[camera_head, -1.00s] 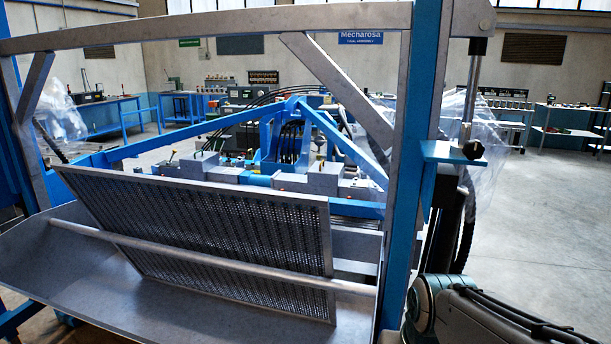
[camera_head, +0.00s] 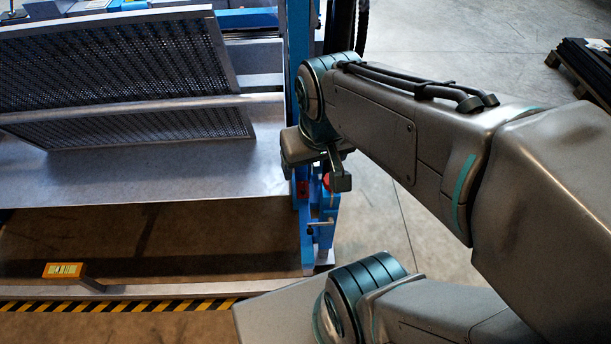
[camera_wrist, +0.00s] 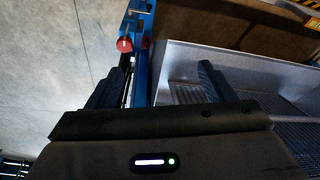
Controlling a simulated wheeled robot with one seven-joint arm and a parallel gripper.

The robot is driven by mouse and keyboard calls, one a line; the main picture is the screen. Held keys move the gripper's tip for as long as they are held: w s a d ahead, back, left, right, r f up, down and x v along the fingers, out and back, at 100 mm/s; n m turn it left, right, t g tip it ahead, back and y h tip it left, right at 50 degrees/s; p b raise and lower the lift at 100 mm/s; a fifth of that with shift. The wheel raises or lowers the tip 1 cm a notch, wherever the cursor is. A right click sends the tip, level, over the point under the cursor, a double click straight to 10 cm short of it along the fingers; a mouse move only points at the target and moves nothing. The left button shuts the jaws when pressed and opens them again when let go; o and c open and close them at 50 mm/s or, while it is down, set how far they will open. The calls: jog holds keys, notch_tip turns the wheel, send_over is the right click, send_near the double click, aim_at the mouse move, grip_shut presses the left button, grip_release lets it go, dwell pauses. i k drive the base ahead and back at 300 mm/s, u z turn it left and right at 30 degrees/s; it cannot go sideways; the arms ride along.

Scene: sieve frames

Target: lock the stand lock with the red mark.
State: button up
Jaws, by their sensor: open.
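My gripper (camera_head: 325,168) is open and empty, pointing down by the blue stand post. In the wrist view, my gripper's two dark fingers (camera_wrist: 161,70) are spread apart, with the blue post (camera_wrist: 141,78) between their lines. A round red piece (camera_wrist: 124,44) is on the post beyond the fingertips, with a second red part close to its right. In the head view, a red piece (camera_head: 327,181) shows beside the visible finger, partly hidden. Lower on the stand is a small metal pin or handle (camera_head: 320,223). I cannot tell which part is the lock with the red mark.
A grey metal trough (camera_head: 200,180) with a tilted sieve screen (camera_head: 120,62) lies left of the post. Open floor (camera_head: 400,250) lies right of the post.

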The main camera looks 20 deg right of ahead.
aim_at(330, 221)
jog(key=k, duration=1)
jog(key=u, duration=0.8)
jog(key=i, duration=0.8)
jog(key=z, duration=1.35)
